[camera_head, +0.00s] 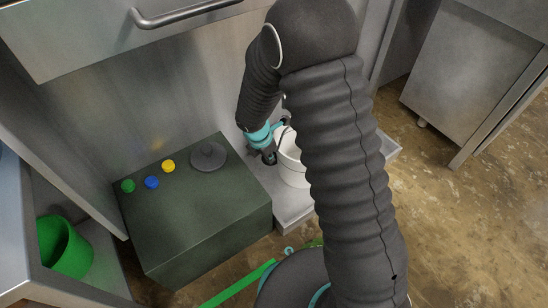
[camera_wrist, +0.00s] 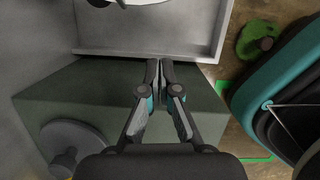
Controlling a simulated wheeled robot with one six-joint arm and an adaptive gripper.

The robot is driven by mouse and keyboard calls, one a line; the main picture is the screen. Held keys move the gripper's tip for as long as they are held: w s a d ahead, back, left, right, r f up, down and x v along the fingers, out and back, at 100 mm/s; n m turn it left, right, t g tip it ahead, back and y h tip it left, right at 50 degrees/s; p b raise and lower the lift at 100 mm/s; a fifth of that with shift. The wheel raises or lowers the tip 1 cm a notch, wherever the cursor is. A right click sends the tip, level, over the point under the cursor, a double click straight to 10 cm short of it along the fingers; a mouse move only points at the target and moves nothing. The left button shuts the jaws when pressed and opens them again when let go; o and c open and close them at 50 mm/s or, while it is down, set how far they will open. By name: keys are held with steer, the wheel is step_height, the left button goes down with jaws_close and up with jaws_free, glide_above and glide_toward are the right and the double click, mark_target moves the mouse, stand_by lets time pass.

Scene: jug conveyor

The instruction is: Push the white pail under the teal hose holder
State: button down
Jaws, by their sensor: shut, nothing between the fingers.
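The white pail (camera_head: 290,160) stands on a pale grey tray-like surface (camera_head: 292,208) in the head view, its right part hidden behind my arm. In the wrist view only a strip of the pail (camera_wrist: 135,2) shows at the top edge. My gripper (camera_head: 270,157) is shut and empty, close to the left side of the pail in the head view; whether it touches cannot be told. In the wrist view the closed fingertips (camera_wrist: 160,66) lie over the dark box's edge, short of the pail.
A dark green box (camera_head: 205,220) with green, blue and yellow buttons and a grey knob (camera_head: 208,155) stands left of the tray. A green bucket (camera_head: 64,247) sits at far left. A metal cabinet (camera_head: 465,75) stands at right, with bare floor (camera_head: 455,225) before it.

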steer(key=w+d+f+b, duration=0.2)
steer(key=w+d+f, duration=0.2)
steer(key=f, duration=0.4)
steer(key=shift+d, duration=0.3)
steer(key=shift+r, duration=0.1)
